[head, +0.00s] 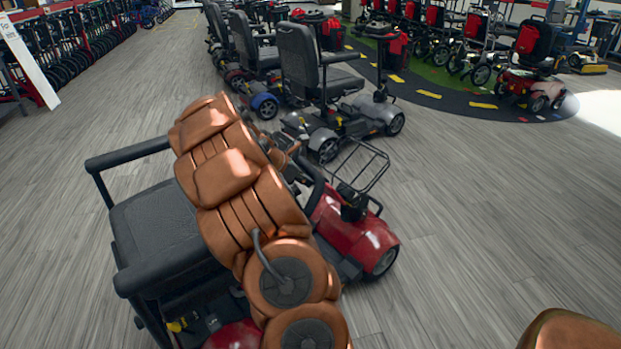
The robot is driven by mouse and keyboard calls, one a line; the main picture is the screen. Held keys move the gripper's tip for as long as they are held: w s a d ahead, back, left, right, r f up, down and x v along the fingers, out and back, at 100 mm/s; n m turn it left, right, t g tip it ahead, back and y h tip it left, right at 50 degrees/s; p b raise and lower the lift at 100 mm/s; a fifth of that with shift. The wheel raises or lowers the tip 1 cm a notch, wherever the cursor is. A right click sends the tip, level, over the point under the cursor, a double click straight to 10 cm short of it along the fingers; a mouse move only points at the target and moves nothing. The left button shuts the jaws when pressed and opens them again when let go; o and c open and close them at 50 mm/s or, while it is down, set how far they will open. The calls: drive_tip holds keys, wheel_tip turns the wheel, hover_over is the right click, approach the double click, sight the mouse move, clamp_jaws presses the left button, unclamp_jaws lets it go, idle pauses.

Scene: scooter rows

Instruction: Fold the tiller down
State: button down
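A red mobility scooter (347,228) stands in the foreground of the head view, with a black seat (158,222) and armrests at left. A black wire basket (362,166) is at its front. Part of the dark tiller (316,193) shows between my arm and the basket. It looks raised at a slant, but its exact angle is unclear. My copper-coloured arm crosses over the scooter and covers the tiller's upper end and much of the middle. My gripper cannot be made out; it seems hidden behind the arm links near the tiller's top, so contact cannot be told.
A grey scooter (340,110) with a black seat stands just behind, with several more in a row beyond it. Wheelchairs (60,45) line the left wall. More scooters and wheelchairs stand at the back right. The wood-look floor (480,200) is clear at right and far left.

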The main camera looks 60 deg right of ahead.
idle(0.4)
drive_tip(key=w+a+r+p, duration=0.1)
drive_tip(key=w+a+r, duration=0.4)
drive_tip(key=a, duration=0.4)
drive_tip(key=shift+r, duration=0.15)
drive_tip(key=shift+s, duration=0.1)
